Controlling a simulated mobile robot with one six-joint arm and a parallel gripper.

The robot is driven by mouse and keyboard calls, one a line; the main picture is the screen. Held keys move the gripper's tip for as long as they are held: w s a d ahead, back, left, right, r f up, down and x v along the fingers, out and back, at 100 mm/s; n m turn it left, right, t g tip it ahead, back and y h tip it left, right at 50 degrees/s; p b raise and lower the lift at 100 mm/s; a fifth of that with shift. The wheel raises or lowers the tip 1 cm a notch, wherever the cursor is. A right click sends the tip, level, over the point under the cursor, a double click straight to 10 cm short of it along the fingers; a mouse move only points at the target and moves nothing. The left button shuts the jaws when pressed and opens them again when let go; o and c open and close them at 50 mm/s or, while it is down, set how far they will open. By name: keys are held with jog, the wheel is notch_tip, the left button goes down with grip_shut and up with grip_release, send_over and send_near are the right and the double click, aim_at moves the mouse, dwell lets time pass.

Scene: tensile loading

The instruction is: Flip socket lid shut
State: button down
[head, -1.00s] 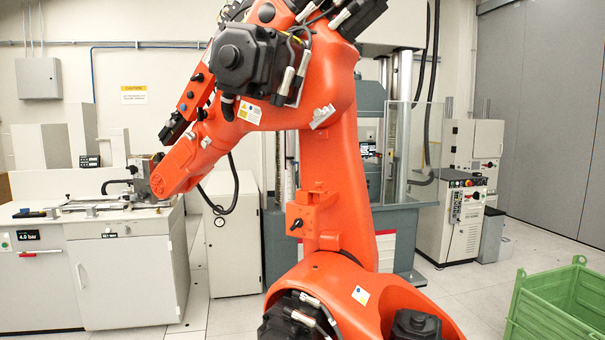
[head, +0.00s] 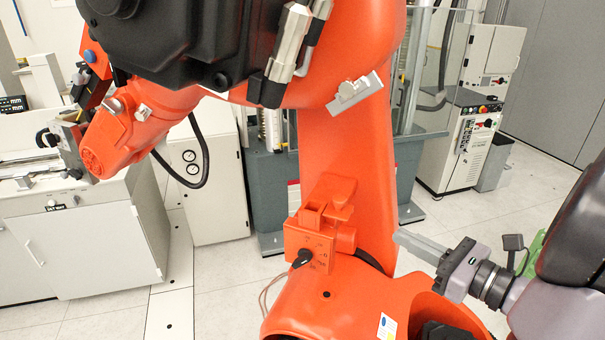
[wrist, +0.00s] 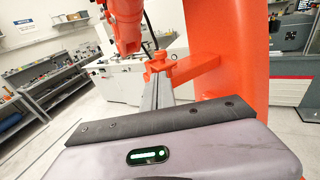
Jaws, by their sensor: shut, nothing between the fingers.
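An orange socket box (head: 308,246) with a black rotary switch (head: 303,258) sits low on the column of the large orange robot. An orange lid-like part (head: 330,192) stands raised at its top; its exact angle is hard to tell. The box also shows in the wrist view (wrist: 159,62), straight beyond my fingers. My gripper (head: 398,236) comes in from the right in the head view, its grey fingers shut and empty, pointing left at the box. A gap shows between fingertips and box in the head view. In the wrist view the shut fingers (wrist: 157,80) reach towards it.
The large orange robot (head: 345,130) fills the middle, its black motor and arm overhanging the box. A black cable (head: 372,262) runs beside the box. A white cabinet (head: 85,235) stands left, a grey machine (head: 268,190) behind. Floor is clear at front left.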

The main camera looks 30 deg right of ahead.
jog(key=p, duration=0.1)
send_near(344, 204)
jog(key=w, duration=0.4)
jog(key=w+a, duration=0.1)
jog(key=w, duration=0.1)
jog(key=shift+w+a+f, duration=0.1)
jog(key=shift+w+f, duration=0.25)
jog(key=shift+w, duration=0.05)
